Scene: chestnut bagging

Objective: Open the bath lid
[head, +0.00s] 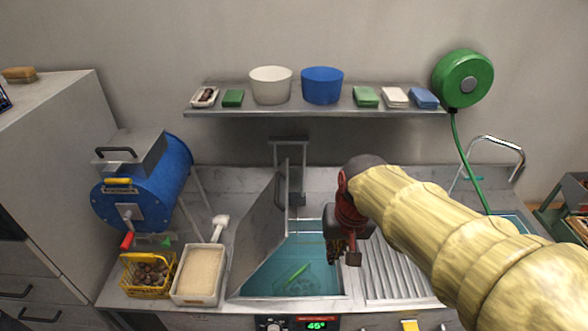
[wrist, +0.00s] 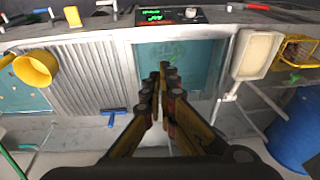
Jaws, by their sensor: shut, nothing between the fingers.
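The bath lid (head: 264,238) is a flat grey metal panel. It stands tilted steeply up along the left side of the bath. The bath (head: 312,262) below it is uncovered and shows teal water with a green object in it. The bath also shows in the wrist view (wrist: 180,62), beyond my fingers. My gripper (head: 345,254) is over the right side of the bath, to the right of the raised lid and apart from it. It is shut and empty; its fingertips come together in the wrist view (wrist: 165,72).
A ribbed drainboard (head: 396,268) lies right of the bath. A white tub of pale grains (head: 200,274), a yellow basket of chestnuts (head: 148,274) and a blue drum (head: 146,190) stand to the left. A shelf (head: 315,110) with bowls hangs behind.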

